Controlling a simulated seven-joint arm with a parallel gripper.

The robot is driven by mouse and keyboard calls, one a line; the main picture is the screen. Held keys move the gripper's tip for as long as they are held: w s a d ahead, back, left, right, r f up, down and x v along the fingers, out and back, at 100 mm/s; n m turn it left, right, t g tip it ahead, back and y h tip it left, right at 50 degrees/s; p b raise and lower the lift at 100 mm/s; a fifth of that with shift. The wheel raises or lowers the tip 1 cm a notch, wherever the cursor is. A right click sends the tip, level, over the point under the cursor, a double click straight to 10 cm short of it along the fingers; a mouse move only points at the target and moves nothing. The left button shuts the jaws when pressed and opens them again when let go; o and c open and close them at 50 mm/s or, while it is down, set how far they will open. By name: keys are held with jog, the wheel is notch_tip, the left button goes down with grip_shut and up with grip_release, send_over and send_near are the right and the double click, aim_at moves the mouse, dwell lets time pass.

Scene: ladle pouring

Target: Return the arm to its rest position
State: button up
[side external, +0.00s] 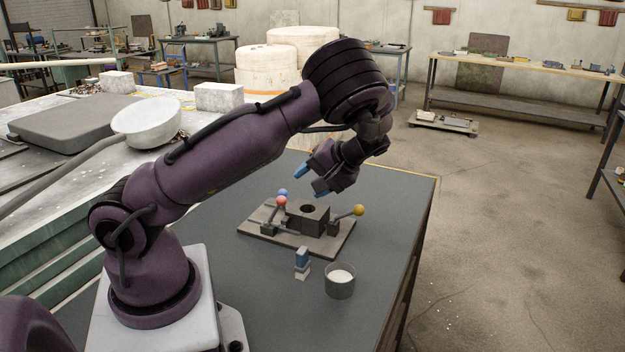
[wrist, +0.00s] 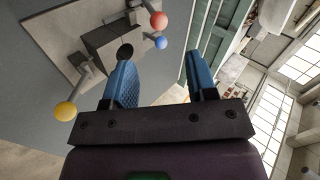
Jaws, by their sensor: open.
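My gripper (side external: 309,178) hangs above the far part of the dark table, behind and above a grey fixture board (side external: 257,236). Its two blue fingers are apart in the wrist view (wrist: 162,82), with nothing between them. The board carries a dark block (side external: 306,219) with a round hole in its top, and levers tipped with a red ball (side external: 281,201), a blue ball (side external: 283,191) and a yellow ball (side external: 359,210). In the wrist view the left finger covers part of the block's side. My arm is bent, its elbow raised.
A grey cup (side external: 340,289) with white contents stands near the table's right edge, beside a small blue-and-white piece (side external: 302,263). A white ladle bowl (side external: 148,123) with a long handle shows at left; its support is unclear. The table (side external: 262,311) is bare nearer my base.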

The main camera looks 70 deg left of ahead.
dwell(0.3)
jog(key=s+d+r+m+t+h, duration=0.2)
jog(key=d+m+h, duration=0.15)
jog(key=d, duration=0.35)
jog(key=s+d+r+m+t+h, duration=0.1)
jog(key=s+d+m+t+h, duration=0.2)
jog(key=d, duration=0.4)
jog(key=s+d+r+m+t, duration=0.2)
jog(key=s+d+r+t, duration=0.1)
jog(key=r, duration=0.4)
jog(key=s+d+r+m+t, duration=0.3)
jog(key=d+r+t, duration=0.1)
jog(key=r, duration=0.4)
jog(key=shift+s+d, duration=0.2)
jog(key=shift+s, duration=0.1)
